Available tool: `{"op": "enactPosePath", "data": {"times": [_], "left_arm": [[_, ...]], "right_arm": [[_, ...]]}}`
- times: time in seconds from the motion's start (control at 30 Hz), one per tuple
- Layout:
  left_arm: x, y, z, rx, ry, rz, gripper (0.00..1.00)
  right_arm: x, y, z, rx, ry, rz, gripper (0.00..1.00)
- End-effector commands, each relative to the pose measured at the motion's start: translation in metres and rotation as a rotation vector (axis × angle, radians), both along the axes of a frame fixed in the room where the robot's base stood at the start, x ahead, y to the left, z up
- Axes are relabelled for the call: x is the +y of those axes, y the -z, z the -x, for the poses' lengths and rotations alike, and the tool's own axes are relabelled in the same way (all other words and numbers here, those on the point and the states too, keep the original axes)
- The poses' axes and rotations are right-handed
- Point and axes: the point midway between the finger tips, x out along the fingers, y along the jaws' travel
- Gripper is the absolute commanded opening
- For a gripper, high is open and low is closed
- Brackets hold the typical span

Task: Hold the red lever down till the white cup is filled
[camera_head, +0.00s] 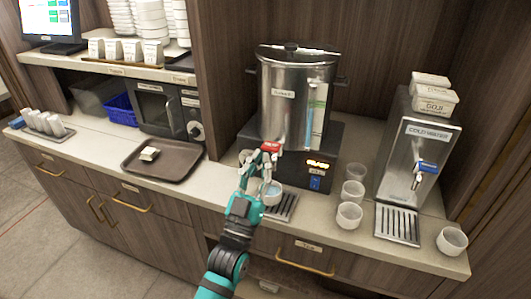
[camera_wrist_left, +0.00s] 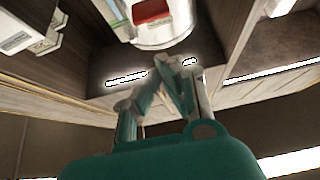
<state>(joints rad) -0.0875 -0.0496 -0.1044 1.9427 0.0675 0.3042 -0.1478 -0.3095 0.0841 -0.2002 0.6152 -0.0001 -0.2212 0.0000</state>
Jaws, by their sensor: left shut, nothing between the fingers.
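The red lever (camera_head: 271,147) sits at the front of the steel urn (camera_head: 291,112), just beyond my left gripper's tips in the head view. It also shows as a red block in the left wrist view (camera_wrist_left: 152,11), above the fingertips. My left gripper (camera_head: 266,160) is shut and empty, close to the lever; I cannot tell whether it touches it. The fingers show shut in the wrist view (camera_wrist_left: 182,66). The white cup (camera_head: 272,194) stands under the urn's front on the drip grate (camera_head: 285,210), partly hidden by my gripper. Its fill level cannot be made out. My right gripper is not in view.
A cold water dispenser (camera_head: 408,160) with a blue tap stands at the right. Several clear cups (camera_head: 349,215) stand between it and the urn. A brown tray (camera_head: 140,172) lies on the counter at the left. The counter front is free near the tray.

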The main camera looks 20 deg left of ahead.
Motion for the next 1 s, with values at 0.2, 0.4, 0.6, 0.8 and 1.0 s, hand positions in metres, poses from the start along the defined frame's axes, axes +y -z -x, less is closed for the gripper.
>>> {"op": "enactPosePath", "data": {"times": [0.2, 0.4, 0.6, 0.8, 1.0], "left_arm": [[0.001, 0.025, 0.032, 0.001, 0.001, -0.001, 0.00], [0.002, 0.031, 0.045, 0.000, 0.001, -0.001, 0.00], [0.002, 0.031, 0.046, -0.001, 0.001, -0.001, 0.00], [0.002, 0.031, 0.045, -0.001, 0.000, 0.000, 0.00], [0.000, 0.043, 0.041, 0.029, 0.005, -0.004, 0.00]], "right_arm": [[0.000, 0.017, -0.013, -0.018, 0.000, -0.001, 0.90], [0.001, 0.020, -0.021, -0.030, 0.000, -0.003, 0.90], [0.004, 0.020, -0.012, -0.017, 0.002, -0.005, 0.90], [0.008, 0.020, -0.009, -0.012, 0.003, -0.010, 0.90], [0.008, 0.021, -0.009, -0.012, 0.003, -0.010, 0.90]]}}
